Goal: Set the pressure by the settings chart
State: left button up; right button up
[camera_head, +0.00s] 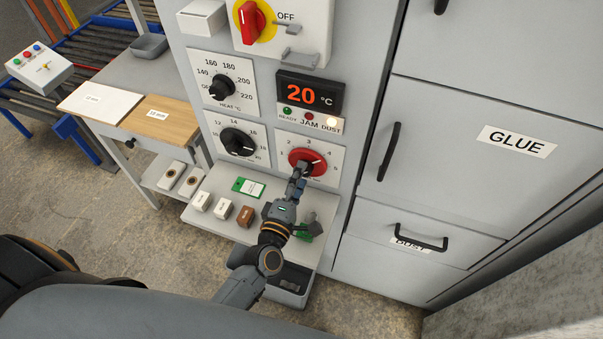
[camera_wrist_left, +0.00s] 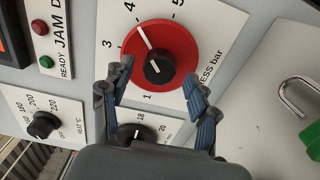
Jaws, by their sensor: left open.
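The pressure dial is a red disc (camera_head: 316,156) with a black knob and a scale in bar. It fills the upper middle of the left wrist view (camera_wrist_left: 183,45), where its white pointer line is at about the 4. My left gripper (camera_head: 299,172) is in front of the dial. In the left wrist view the left gripper (camera_wrist_left: 157,77) is open, one finger on each side of the black knob (camera_wrist_left: 158,69); I cannot tell whether they touch it. A small green-framed card (camera_head: 248,187) lies on the shelf below, its print too small to read. No right gripper shows.
A black-knobbed dial (camera_head: 238,141) is left of the red one, with the heat dial (camera_head: 221,86) above. The display (camera_head: 310,95) reads 20 °C. Several small blocks (camera_head: 224,208) stand on the shelf. A green padlock (camera_wrist_left: 310,135) is at the right. The glue cabinet (camera_head: 450,115) stands right.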

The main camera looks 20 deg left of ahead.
pick_arm(q)
jog(key=s, duration=1)
jog(key=shift+s+a, duration=0.2)
jog(key=shift+s, duration=0.1)
jog(key=shift+d, duration=0.1)
